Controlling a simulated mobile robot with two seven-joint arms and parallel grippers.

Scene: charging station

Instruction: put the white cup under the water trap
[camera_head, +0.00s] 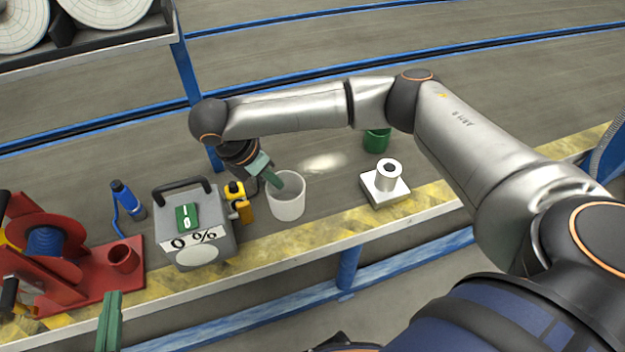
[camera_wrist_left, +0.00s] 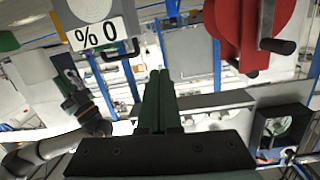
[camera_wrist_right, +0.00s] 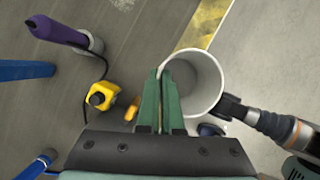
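The white cup (camera_head: 287,207) stands upright and open-topped on the bench, near the striped front edge. My right gripper (camera_head: 275,172) reaches down over its left rim. In the right wrist view, one green finger of my right gripper (camera_wrist_right: 160,78) is inside the white cup (camera_wrist_right: 207,75) and the other outside, with the wall between them and little gap. My left gripper (camera_head: 111,300) is low at the front left, away from the cup; in the left wrist view its fingers (camera_wrist_left: 158,85) are together and empty. I cannot identify the water trap with certainty.
A grey box marked 0 % (camera_head: 195,240) and small yellow items (camera_head: 240,200) are left of the cup. A white block with a tube (camera_head: 386,185) and a green cup (camera_head: 376,140) are right. A red reel stand (camera_head: 90,262) is far left. Bench between cup and block is clear.

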